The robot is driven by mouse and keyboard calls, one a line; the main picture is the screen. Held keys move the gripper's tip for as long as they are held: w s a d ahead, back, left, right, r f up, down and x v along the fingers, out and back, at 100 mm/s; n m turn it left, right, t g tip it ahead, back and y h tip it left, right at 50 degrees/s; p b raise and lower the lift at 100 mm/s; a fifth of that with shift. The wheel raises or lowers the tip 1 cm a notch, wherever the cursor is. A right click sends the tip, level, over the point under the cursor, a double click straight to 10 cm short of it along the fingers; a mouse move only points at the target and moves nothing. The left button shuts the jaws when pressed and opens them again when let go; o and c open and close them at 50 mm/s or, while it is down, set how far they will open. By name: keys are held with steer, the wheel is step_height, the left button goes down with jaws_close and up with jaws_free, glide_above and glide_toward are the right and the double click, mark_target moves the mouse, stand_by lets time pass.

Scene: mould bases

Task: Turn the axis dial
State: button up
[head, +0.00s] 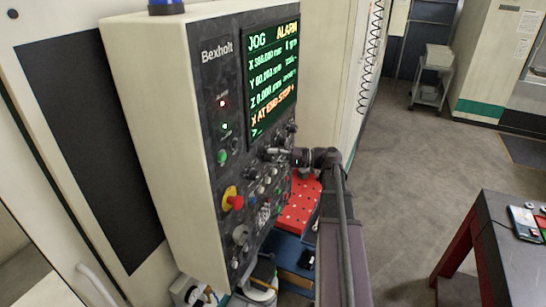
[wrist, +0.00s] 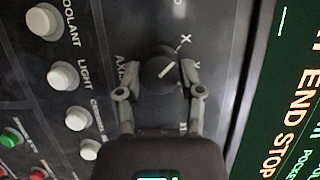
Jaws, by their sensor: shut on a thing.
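The axis dial (wrist: 156,78) is a dark round knob on the black control panel (head: 229,172). Its white pointer line slants to the upper right in the wrist view, nearest the X mark; the Y mark lies a little lower on the right. My gripper (wrist: 161,72) has one finger on each side of the knob and is shut on it. In the head view my gripper (head: 272,153) reaches the panel from the right, below the screen, and the dial is too small to make out. The screen (head: 271,82) reads JOG, ALARM and X AT END STOP.
White buttons labelled coolant (wrist: 44,20) and light (wrist: 63,75) sit left of the dial. A red stop button (head: 233,202) is lower on the panel. A red perforated plate (head: 298,208) is below my arm. A dark table (head: 490,225) stands at right; floor between is clear.

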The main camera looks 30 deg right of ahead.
steer(key=o, duration=1.1)
steer(key=shift+a, duration=0.1)
steer(key=shift+o, duration=0.2)
steer(key=v, duration=1.2)
stand_by(0.3)
